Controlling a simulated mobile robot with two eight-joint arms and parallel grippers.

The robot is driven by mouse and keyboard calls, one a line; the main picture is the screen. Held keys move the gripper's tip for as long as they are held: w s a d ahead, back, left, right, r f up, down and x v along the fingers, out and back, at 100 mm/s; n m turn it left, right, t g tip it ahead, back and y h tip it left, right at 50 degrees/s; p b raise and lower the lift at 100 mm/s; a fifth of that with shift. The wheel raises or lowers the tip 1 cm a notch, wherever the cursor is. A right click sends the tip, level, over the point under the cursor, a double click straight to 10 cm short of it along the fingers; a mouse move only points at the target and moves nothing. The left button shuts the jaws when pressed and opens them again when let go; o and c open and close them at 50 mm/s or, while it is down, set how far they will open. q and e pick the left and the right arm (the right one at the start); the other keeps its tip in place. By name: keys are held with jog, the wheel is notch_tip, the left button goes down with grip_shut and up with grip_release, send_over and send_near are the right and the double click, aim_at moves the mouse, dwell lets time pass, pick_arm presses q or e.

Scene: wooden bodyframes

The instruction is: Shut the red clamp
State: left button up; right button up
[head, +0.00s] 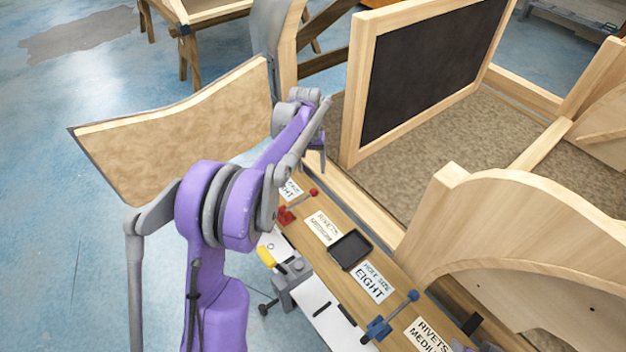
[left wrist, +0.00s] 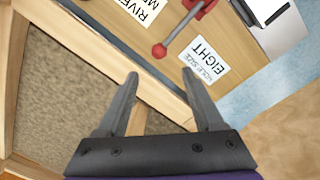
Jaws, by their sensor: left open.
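The red clamp (head: 286,215) sits on the narrow wooden bench strip in the head view, its lever sticking out to a round red knob (head: 314,191). In the left wrist view the clamp body (left wrist: 201,8) is at the top edge, partly cut off, and the grey lever runs down to the knob (left wrist: 159,51). My left gripper (head: 321,160) is above the bench's far end, near the knob. In the left wrist view its fingers (left wrist: 160,73) are apart and empty, with the knob just beyond the gap between the tips. My right gripper does not show.
A blue clamp (head: 378,329), a grey vise (head: 287,282) with a yellow part and a black tray (head: 350,250) stand along the bench. Paper labels (head: 372,282) lie among them. A wooden frame with a dark panel (head: 425,70) rises behind, close to my left arm.

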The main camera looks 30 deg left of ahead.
aim_at(314, 189)
pick_arm(q)
jog(key=f, duration=0.7)
jog(key=d+f, duration=0.1)
jog(key=f, duration=0.2)
jog(key=shift+f, duration=0.2)
jog(key=shift+a, duration=0.1)
grip_shut()
dwell(1.0)
